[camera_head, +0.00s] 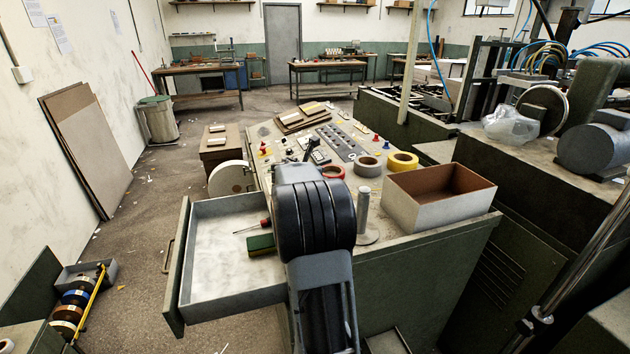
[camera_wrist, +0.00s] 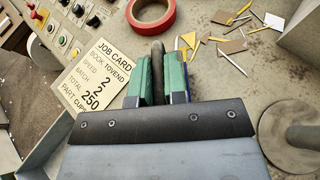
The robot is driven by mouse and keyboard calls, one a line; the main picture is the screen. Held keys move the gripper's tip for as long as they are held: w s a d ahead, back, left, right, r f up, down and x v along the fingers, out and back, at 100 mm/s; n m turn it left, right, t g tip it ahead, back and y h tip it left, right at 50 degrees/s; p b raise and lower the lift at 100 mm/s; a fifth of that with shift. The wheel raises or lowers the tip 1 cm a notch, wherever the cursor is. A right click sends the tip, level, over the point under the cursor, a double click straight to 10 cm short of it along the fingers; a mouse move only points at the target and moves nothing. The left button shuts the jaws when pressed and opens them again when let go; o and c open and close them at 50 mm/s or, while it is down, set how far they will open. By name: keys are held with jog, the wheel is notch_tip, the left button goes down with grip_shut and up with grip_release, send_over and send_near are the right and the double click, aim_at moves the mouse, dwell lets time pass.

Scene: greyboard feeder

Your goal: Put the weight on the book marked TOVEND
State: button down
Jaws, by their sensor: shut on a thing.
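My gripper (camera_wrist: 159,82) shows in the wrist view as two green-faced fingers shut on a dark, narrow, rounded thing (camera_wrist: 157,55). Little of it shows, so I cannot tell if it is the weight. My arm hides the fingers in the head view. A job card (camera_wrist: 100,75) lies left of the fingers and reads BOOK TOVEND, SPEED 2, BATCH 2, TOTAL 250. Brown book-like stacks lie at the far end of the console (camera_head: 303,117) and on a low stand (camera_head: 217,134); no name on them is readable.
A red tape roll (camera_wrist: 151,14), grey roll (camera_head: 368,166) and yellow roll (camera_head: 402,161) lie on the console. An upright post (camera_head: 363,210) on a round base and an open box (camera_head: 438,207) stand at right. An open drawer (camera_head: 205,270) juts out left. Paper scraps (camera_wrist: 235,45) litter the top.

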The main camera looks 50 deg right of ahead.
jog(key=shift+f, duration=1.05)
jog(key=shift+f+b, duration=0.15)
jog(key=shift+b, duration=0.2)
jog(key=c, duration=1.2)
grip_release()
jog(key=shift+a+f, duration=0.1)
jog(key=shift+o, duration=0.2)
jog(key=shift+a+r, duration=0.15)
jog(key=shift+r, duration=0.1)
jog(key=v, duration=1.1)
jog(key=shift+a, duration=0.3)
jog(key=shift+s+r, duration=0.1)
